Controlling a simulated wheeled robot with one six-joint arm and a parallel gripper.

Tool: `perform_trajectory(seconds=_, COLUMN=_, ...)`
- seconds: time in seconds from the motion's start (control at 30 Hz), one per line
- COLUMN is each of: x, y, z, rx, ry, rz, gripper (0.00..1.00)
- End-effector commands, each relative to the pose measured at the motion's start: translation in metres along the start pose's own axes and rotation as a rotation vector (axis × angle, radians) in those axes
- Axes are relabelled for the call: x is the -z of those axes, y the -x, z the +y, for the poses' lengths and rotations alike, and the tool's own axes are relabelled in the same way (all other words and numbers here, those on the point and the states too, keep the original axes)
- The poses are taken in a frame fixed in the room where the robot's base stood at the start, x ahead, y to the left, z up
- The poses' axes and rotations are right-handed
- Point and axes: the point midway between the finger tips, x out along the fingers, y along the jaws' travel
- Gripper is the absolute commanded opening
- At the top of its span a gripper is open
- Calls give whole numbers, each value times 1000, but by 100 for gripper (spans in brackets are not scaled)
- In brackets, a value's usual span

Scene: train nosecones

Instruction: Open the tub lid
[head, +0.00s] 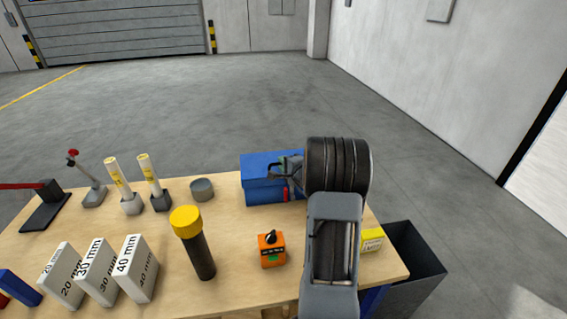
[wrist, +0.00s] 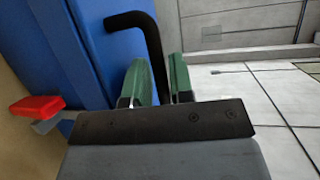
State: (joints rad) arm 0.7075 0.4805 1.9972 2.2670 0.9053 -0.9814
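The blue tub (head: 262,192) stands at the back right of the table, its blue lid (head: 262,160) down on it. A red-tipped grey latch (wrist: 38,108) sticks out from the tub's side in the wrist view; its red part (head: 285,194) also shows in the head view. A black bent handle (wrist: 150,35) stands out from the blue surface. My gripper (wrist: 160,85) has its two green fingers on either side of the handle's bar. The gap is narrow, and I cannot tell whether both fingers press on the bar. In the head view my gripper (head: 288,168) is at the tub's right side, partly hidden by my arm.
An orange switch box (head: 271,250) and a yellow-capped black cylinder (head: 195,245) stand in front of the tub. A grey round tin (head: 202,189) is left of it. A yellow box (head: 371,240) sits near the right edge. A dark bin (head: 420,262) stands beyond that edge.

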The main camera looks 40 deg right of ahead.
Motion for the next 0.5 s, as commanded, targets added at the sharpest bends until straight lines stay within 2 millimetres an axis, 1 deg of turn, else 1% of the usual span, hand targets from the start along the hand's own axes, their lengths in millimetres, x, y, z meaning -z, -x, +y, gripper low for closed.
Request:
perform_trajectory(seconds=0.3, x=0, y=-2, z=0, rx=1, ry=0, rz=1, gripper=22)
perform_trajectory(seconds=0.5, x=0, y=-1, z=0, rx=1, ry=0, rz=1, gripper=2)
